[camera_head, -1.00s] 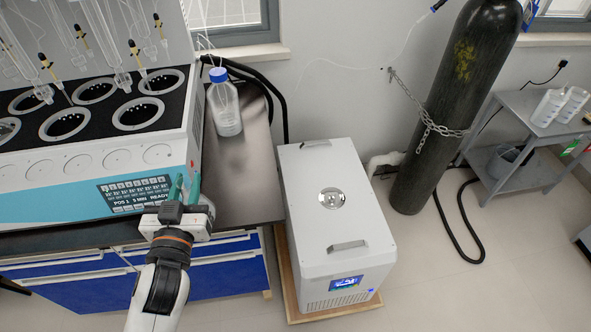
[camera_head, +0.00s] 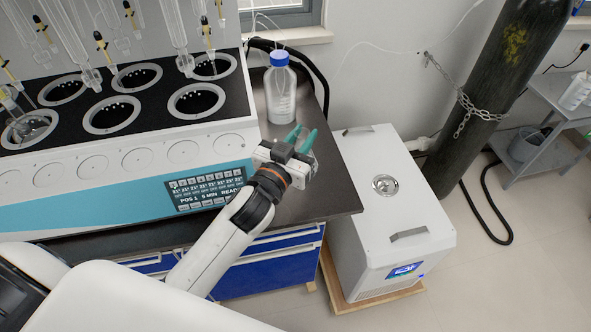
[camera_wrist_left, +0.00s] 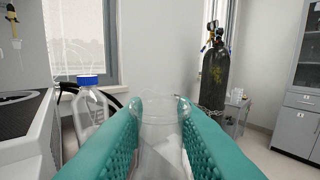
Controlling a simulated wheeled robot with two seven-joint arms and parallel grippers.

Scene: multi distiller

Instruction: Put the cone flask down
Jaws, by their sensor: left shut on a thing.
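My left gripper (camera_head: 302,140) has green fingers and is over the dark bench top, in front of the blue-capped bottle. In the left wrist view its fingers (camera_wrist_left: 160,115) are closed around the clear cone flask (camera_wrist_left: 160,140). The flask is transparent and faint. Its rim shows between the fingertips, and part of its body is hidden behind the fingers. In the head view the flask is hardly visible, so I cannot tell whether its base touches the bench. My right gripper is not in view.
The bottle (camera_head: 281,95) stands on the bench (camera_head: 335,185) near the back; it also shows in the left wrist view (camera_wrist_left: 88,108). The distiller (camera_head: 110,160) fills the bench's left side. Bare bench lies right of the gripper. A white chiller (camera_head: 385,200) stands on the floor beyond.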

